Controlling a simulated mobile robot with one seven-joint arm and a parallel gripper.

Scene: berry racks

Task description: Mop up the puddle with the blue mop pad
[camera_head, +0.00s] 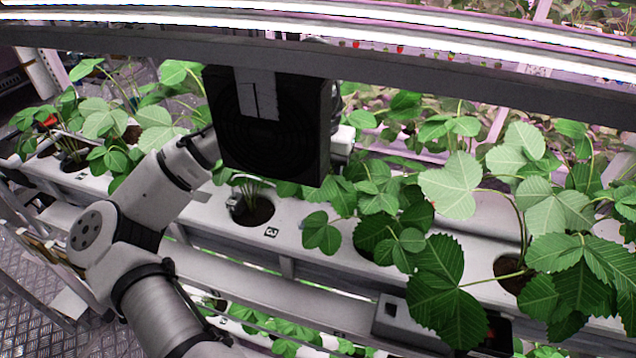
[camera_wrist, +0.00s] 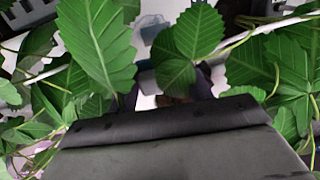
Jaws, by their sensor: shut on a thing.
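My gripper (camera_wrist: 168,88) shows only in part in the wrist view, beyond the dark edge of my wrist. Leaves cover much of its fingers. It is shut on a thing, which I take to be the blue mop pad. A small blue-grey patch (camera_wrist: 163,46) shows between leaves just ahead of the fingers, against a white surface; its outline is too covered to tell for certain that it is the pad. In the head view my gripper is hidden behind the black housing at the end of my arm. I cannot make out the puddle in either view.
A white planting gutter (camera_head: 288,238) with strawberry plants (camera_head: 447,288) in round holes runs across the head view. A grey rack beam (camera_head: 450,85) with bright lamps crosses above my arm. A lower white gutter (camera_head: 235,278) runs beneath. Leaves (camera_wrist: 95,40) crowd close around my wrist.

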